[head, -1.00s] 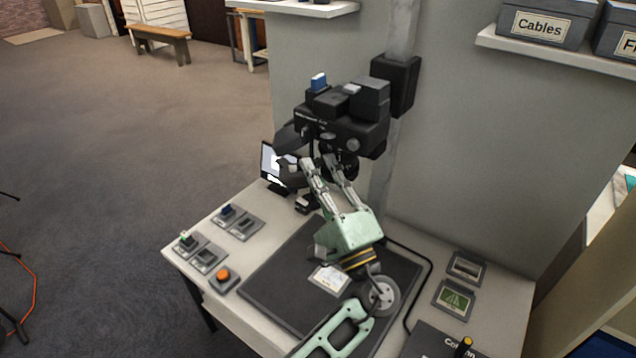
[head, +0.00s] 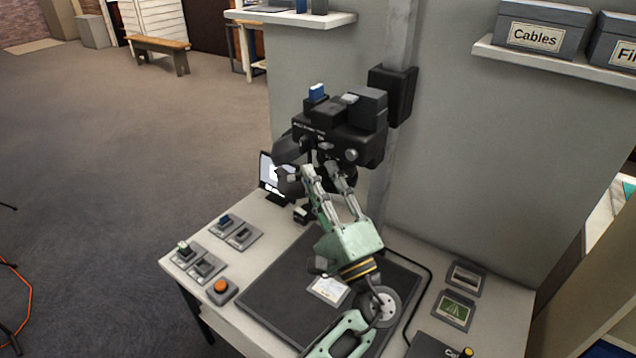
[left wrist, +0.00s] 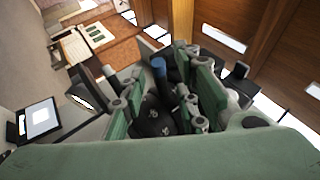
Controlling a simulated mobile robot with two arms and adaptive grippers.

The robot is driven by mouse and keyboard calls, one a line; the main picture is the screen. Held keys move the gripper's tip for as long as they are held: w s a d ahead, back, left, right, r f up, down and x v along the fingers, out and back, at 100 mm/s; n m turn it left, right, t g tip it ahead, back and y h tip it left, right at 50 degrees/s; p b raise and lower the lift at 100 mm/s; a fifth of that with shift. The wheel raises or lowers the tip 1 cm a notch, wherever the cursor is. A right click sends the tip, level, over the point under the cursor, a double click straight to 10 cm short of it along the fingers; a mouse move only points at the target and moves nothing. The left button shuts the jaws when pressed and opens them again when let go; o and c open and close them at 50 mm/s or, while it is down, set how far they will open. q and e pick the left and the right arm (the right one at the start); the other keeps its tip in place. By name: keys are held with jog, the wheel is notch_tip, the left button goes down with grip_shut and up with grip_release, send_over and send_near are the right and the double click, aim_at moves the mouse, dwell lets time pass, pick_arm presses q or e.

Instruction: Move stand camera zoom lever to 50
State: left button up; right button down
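The black stand camera (head: 340,138) is mounted on the grey column, with a blue part on top. My left gripper (head: 325,176) reaches up from the front right, its pale fingers apart just below the camera body, at the lens. In the left wrist view, the green-and-grey fingers of my left gripper (left wrist: 160,105) stand on either side of a dark round part (left wrist: 155,122). A blue-capped cylinder (left wrist: 159,70) rises between them. I cannot tell whether the fingers touch anything. The zoom lever and its scale cannot be made out. My right gripper is out of view.
The white table (head: 225,262) carries a dark mat (head: 262,298) with a paper card (head: 329,290). A small screen (head: 270,178) stands behind the lens. Control boxes and an orange button (head: 221,286) are at left. Flat grey boxes (head: 454,307) lie at right.

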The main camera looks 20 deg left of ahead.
pick_arm(q)
jog(key=v, duration=0.7)
jog(key=shift+f, duration=0.15)
jog(key=shift+s+d, duration=0.1)
jog(key=shift+s, duration=0.05)
